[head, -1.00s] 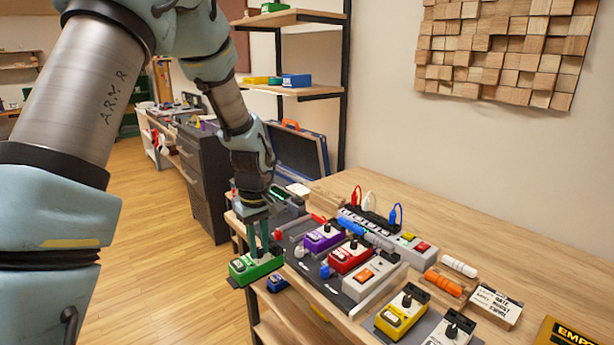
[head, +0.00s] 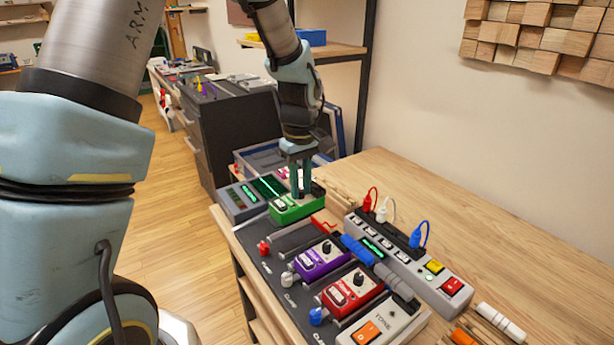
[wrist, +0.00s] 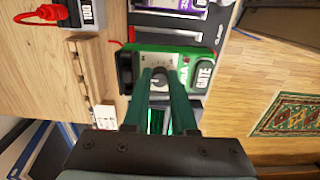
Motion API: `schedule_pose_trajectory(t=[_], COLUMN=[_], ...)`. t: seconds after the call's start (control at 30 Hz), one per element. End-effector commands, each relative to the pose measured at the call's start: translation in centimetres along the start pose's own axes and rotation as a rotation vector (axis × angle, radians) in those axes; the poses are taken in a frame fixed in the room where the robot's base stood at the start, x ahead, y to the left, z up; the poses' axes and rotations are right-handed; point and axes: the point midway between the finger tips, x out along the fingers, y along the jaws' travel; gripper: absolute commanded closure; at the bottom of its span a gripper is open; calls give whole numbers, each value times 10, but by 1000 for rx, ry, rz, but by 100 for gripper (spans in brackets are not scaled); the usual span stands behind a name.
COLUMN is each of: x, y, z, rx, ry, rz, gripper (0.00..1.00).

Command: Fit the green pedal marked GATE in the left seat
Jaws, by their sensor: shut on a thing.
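The green pedal (head: 296,206) is in my gripper (head: 300,192), which is shut on its knob. The wrist view shows the same green pedal (wrist: 165,68) with the word GATE on its end, between the fingers of my gripper (wrist: 163,85). The pedal is at the far end of the dark pedalboard (head: 268,262), beyond the purple pedal. The left seat (head: 297,237), a slot beside the purple pedal with a red plug at its near end, looks empty. I cannot tell whether the pedal touches anything below it.
A purple pedal (head: 322,260) and a red pedal (head: 351,290) sit on the board. A grey box with a green display (head: 242,200) stands just left of the green pedal. A power strip (head: 412,262) with coloured plugs lies behind. Bare tabletop (head: 460,225) is at the back right.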

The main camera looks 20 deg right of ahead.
Motion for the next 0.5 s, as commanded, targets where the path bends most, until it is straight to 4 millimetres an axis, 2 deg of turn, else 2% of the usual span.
schedule_pose_trajectory(t=[0.27, 0.5], x=[14, 36], y=[0, 0], z=[0, 0], rx=[0, 0], ry=[0, 0], rz=[0, 0], gripper=[100, 100])
